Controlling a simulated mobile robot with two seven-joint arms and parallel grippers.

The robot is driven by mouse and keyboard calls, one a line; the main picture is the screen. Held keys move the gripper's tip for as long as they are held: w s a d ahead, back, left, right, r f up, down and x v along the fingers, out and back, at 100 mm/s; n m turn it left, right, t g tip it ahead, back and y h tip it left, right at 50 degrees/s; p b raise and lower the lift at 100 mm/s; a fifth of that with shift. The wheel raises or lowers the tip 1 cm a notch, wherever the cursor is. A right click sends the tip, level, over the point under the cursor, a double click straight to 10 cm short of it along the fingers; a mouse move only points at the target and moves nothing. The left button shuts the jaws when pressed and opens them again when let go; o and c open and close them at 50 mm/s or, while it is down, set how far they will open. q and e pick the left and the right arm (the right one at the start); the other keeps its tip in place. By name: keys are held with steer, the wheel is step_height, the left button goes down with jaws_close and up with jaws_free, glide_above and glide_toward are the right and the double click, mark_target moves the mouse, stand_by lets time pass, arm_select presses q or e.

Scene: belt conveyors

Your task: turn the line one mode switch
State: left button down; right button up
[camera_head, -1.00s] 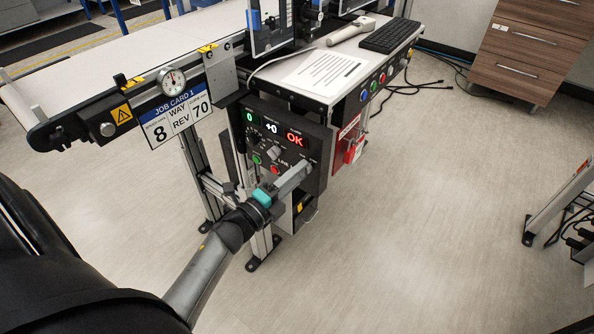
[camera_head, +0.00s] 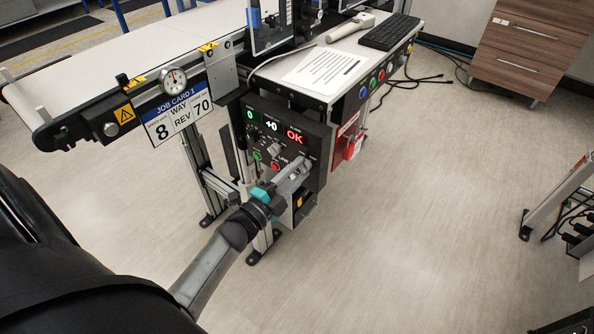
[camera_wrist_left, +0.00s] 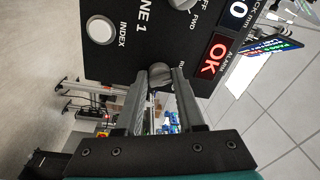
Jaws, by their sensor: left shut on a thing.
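The line one control panel (camera_head: 318,141) is a dark box under the conveyor's end. Its displays read 0, +0 and a red OK. My left gripper (camera_head: 301,167) reaches its lower right part from the front. In the left wrist view, the two fingers (camera_wrist_left: 160,79) are shut on a grey round knob (camera_wrist_left: 160,72), the mode switch, with a partly hidden label starting "RU" beside it. Another knob (camera_wrist_left: 183,5), marked OFF and FWD, and a white INDEX button (camera_wrist_left: 100,30) sit on the same panel. My right gripper is not in view.
A job card (camera_head: 178,116) reading 8, WAY REV, 70 hangs below a gauge (camera_head: 173,79) on the conveyor (camera_head: 130,45). Green (camera_head: 257,156) and red (camera_head: 275,167) buttons lie near the gripper. A red padlock (camera_head: 352,148) hangs at the right.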

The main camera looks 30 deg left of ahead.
arm_select(q)
steer(key=shift+f, duration=0.2)
steer(key=c, duration=0.5)
jaws_free()
steer(key=shift+r, duration=0.1)
steer(key=shift+c, duration=0.2)
steer(key=s+a+f+p, duration=0.1)
steer(key=s+a+p, duration=0.1)
steer(key=s, duration=1.3)
steer(key=shift+f, duration=0.15)
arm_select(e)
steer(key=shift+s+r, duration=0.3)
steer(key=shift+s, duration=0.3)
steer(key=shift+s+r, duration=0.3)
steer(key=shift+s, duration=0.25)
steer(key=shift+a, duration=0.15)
